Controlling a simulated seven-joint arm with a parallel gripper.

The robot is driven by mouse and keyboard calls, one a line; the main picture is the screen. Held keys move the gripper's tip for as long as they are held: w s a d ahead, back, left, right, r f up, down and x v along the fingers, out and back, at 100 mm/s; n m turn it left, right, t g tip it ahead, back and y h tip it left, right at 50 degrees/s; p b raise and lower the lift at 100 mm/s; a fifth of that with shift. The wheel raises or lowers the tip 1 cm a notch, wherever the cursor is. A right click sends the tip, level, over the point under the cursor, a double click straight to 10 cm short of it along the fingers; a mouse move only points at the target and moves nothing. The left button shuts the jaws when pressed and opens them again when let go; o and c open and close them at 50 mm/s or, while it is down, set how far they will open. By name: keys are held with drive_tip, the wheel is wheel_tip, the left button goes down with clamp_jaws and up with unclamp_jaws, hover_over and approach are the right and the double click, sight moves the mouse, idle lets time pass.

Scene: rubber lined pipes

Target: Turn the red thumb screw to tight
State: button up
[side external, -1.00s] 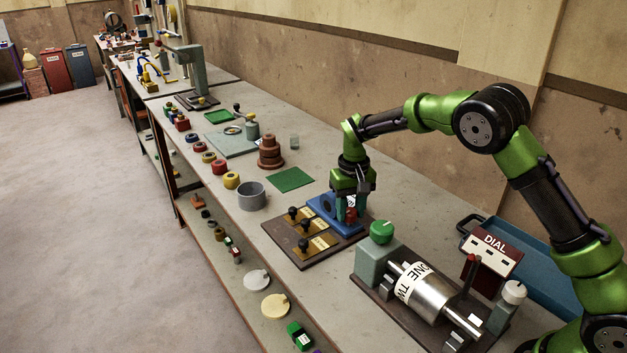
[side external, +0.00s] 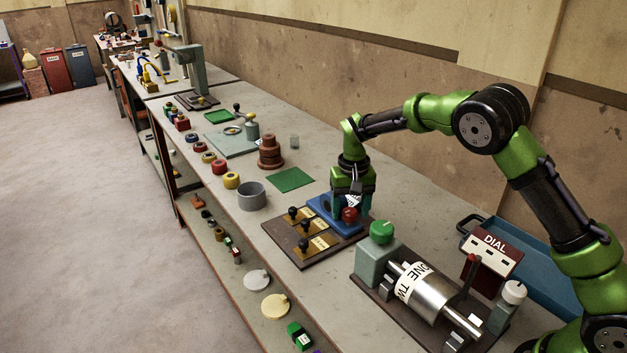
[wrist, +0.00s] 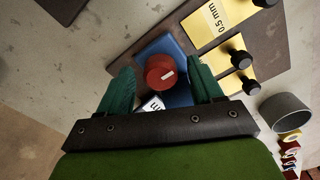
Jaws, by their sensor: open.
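The red thumb screw (wrist: 160,72) is a round red knob with a white mark on its face. It sits on a blue block (wrist: 172,50) in the wrist view. In the side external view the red screw (side external: 349,215) shows on the blue fixture (side external: 325,214), just below my gripper (side external: 352,196). In the wrist view my gripper (wrist: 162,88) is open, with one green finger on each side of the screw and a gap visible around the knob. A small white label with dark lettering (wrist: 153,104) shows between the fingers, partly hidden by the gripper body.
A dark board with yellow plates (side external: 300,247) and several black knobs lies left of the blue fixture. A grey-green box with a green knob (side external: 381,233) and a metal roller (side external: 425,290) stand close on the right. A green mat (side external: 291,180) lies behind.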

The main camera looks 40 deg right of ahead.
sight(351, 209)
wheel_tip(351, 209, up, 17)
idle(0.4)
drive_tip(key=shift+w, duration=0.1)
drive_tip(key=s+a+r+n+t+y, duration=0.1)
drive_tip(key=s+t, duration=0.6)
drive_tip(key=s, duration=2.1)
drive_tip(key=shift+s+a+r+y, duration=0.15)
drive_tip(key=shift+a+r+y, duration=0.15)
drive_tip(key=shift+a+y, duration=0.25)
